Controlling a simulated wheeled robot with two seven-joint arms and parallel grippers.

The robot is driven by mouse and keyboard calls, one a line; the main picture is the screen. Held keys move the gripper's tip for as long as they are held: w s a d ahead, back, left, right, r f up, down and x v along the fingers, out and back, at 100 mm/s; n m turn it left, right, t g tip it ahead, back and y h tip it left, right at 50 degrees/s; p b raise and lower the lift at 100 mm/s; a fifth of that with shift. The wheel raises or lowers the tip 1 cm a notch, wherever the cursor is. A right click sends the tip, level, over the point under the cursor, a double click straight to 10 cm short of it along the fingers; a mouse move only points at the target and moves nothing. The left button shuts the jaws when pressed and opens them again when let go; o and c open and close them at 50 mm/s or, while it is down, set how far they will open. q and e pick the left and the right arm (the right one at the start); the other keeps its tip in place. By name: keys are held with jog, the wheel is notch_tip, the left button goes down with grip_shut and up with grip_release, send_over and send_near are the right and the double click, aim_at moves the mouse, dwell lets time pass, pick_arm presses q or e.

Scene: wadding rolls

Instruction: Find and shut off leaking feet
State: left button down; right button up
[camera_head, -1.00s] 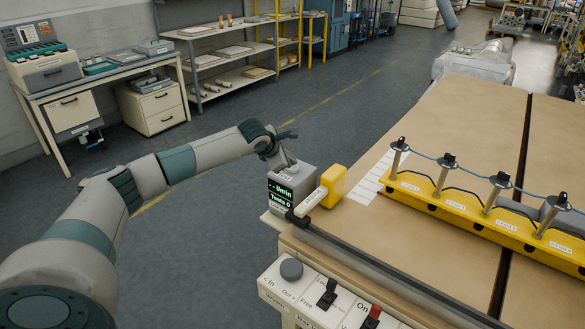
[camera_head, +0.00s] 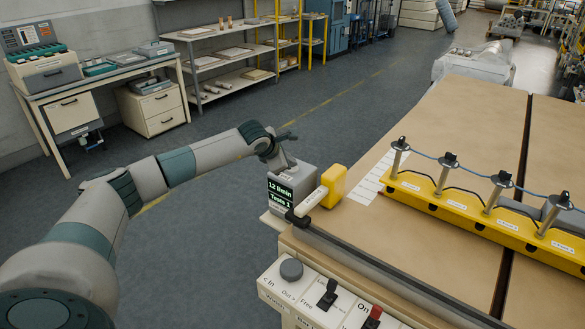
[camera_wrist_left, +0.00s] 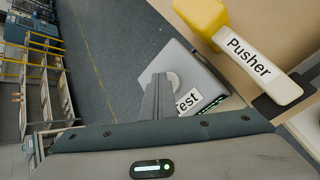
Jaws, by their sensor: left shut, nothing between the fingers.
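My left gripper (camera_head: 289,162) is shut and empty, its fingers pointing down onto the top of the grey meter box (camera_head: 308,183). In the left wrist view the closed fingers (camera_wrist_left: 163,88) reach a round button (camera_wrist_left: 173,80) beside a partly hidden label ending in "est". The box's display (camera_head: 281,190) reads "12 l/min" and "Tests 1". A yellow bar (camera_head: 421,192) lies on the table with several metal posts, the feet (camera_head: 394,162), each topped by a black knob (camera_head: 449,160) and linked by a thin blue hose. The bar's labels are too small to read. My right gripper is not in view.
A yellow block with a white handle labelled "Pusher" (camera_wrist_left: 250,55) stands right of the box. A control panel (camera_head: 318,300) with a knob and switches, one red-tipped (camera_head: 375,313), is on the table's front. Brown table top (camera_head: 450,110) is largely clear. Shelves (camera_head: 222,60) stand behind.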

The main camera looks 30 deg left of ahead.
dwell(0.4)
pick_arm(q)
jog(key=shift+r, duration=0.85)
jog(key=shift+r, duration=0.1)
jog(key=shift+r+p, duration=0.9)
jog(key=shift+r, duration=1.55)
